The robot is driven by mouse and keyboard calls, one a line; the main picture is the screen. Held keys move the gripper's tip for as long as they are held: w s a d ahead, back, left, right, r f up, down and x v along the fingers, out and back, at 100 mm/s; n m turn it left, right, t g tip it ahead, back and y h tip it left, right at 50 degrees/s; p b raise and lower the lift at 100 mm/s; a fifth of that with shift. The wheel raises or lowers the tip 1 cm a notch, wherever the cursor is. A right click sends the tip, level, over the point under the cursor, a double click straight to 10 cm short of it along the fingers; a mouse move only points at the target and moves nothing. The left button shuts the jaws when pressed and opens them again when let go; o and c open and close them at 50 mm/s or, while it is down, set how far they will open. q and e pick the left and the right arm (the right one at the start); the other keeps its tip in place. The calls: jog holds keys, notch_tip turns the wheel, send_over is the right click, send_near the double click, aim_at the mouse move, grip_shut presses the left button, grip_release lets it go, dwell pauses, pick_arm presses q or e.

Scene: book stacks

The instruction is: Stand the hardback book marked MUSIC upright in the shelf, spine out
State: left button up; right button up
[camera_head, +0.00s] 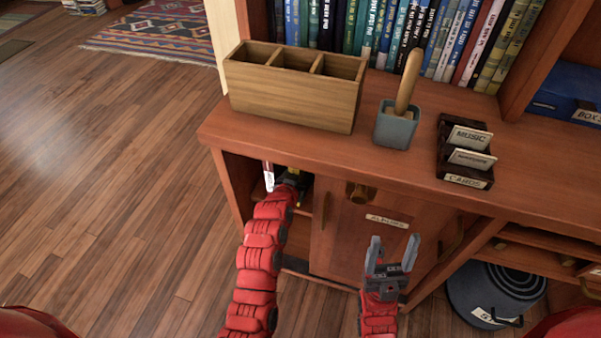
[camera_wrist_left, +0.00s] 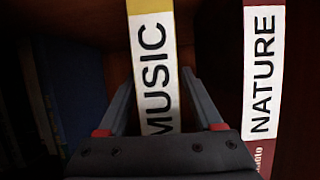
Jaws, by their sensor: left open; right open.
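The MUSIC book (camera_wrist_left: 152,60) shows in the left wrist view as a yellow spine with a white label, slightly tilted in the picture. My left gripper (camera_wrist_left: 159,80) is open, with one finger on each side of this spine; whether they touch it I cannot tell. In the head view my left gripper (camera_head: 292,177) reaches into the open lower compartment of the shelf unit, its fingertips largely hidden. A strip of yellow (camera_head: 301,190) shows beside it. My right gripper (camera_head: 393,250) is open and empty in front of the cabinet door.
A dark red NATURE book (camera_wrist_left: 262,75) stands beside MUSIC with a gap between. Above are a wooden divided box (camera_head: 292,105), a grey pot (camera_head: 396,127) and a card holder (camera_head: 463,182). A packed book row (camera_head: 400,30) stands behind.

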pick_arm(q)
jog(key=shift+s+a+r, duration=0.15)
jog(key=shift+s+r, duration=0.15)
jog(key=shift+s, duration=0.1)
jog(key=p+v, duration=0.2)
jog(key=v, duration=0.9)
jog(key=shift+s, duration=0.1)
